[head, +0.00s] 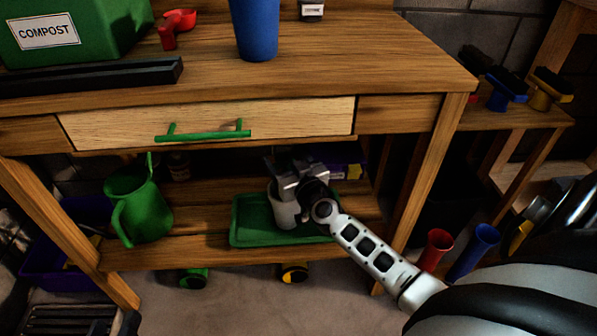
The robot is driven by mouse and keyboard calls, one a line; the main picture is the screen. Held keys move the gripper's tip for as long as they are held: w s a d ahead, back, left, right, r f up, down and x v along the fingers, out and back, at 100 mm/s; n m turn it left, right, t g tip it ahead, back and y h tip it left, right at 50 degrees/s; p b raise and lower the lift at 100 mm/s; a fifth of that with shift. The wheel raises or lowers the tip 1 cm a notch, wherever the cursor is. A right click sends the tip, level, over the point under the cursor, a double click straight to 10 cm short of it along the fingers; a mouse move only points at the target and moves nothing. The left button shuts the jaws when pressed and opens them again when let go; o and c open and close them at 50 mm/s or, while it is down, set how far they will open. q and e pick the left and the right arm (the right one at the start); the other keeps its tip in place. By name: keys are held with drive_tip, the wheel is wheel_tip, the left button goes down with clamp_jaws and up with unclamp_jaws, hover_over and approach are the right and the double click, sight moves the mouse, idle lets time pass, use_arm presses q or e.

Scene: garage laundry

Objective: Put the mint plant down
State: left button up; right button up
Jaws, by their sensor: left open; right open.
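A pale pot (283,212), likely the mint plant's, stands upright on a green tray (247,236) on the lower shelf of the wooden bench. I cannot make out any leaves; my gripper covers the top of the pot. My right gripper (285,181), on the arm coming in from the lower right, is open at the pot's upper part. I cannot tell whether its fingers touch the pot. My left gripper is not in view.
A green watering can (138,205) stands left of the tray on the shelf. The bench's drawer front (215,112) with a green handle overhangs the shelf. A bench leg (425,165) is close to my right arm. A blue cup (256,30) stands on top.

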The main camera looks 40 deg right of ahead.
use_arm(q)
drive_tip(key=shift+s+a+f+m+g+y+p, duration=0.15)
drive_tip(key=shift+s+f+m+g+y+p, duration=0.1)
drive_tip(key=shift+f+p, duration=0.1)
drive_tip(key=shift+s+a+f+m+g+y+p, duration=0.1)
drive_tip(key=shift+a+f+m+g+y+p, duration=0.05)
drive_tip(key=shift+f+g+p, duration=0.15)
use_arm(e)
drive_tip(key=s+a, duration=0.1)
drive_tip(key=s, duration=0.8)
drive_tip(key=shift+a, duration=0.25)
use_arm(q)
drive_tip(key=shift+w, duration=0.1)
use_arm(e)
drive_tip(key=shift+s, duration=0.1)
